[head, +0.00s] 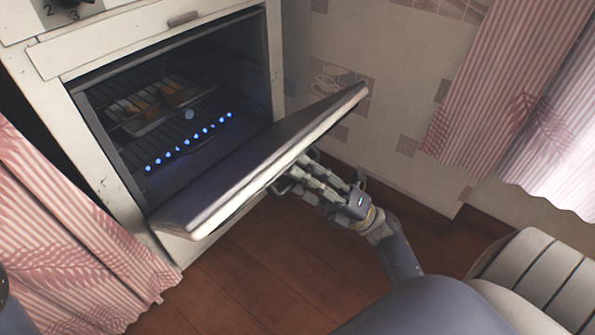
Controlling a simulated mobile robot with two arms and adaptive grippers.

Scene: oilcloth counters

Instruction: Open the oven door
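The oven (120,165) stands at the left in the head view, its dark inside showing. The oven door (265,155) is hinged along the bottom and hangs well open, tilted outward. My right gripper (300,178) is at the outer face of the door, near its middle and partly behind its edge. Its fingertips are hidden by the door, so I cannot tell whether it grips anything. My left gripper is not in view.
Inside the oven are wire racks, a tray (155,120) with food on it, and a row of blue lights (190,140). Pink curtains hang at the left (60,240) and right (500,90). Brown floor (250,270) is clear below the door. A tiled wall (385,70) stands behind.

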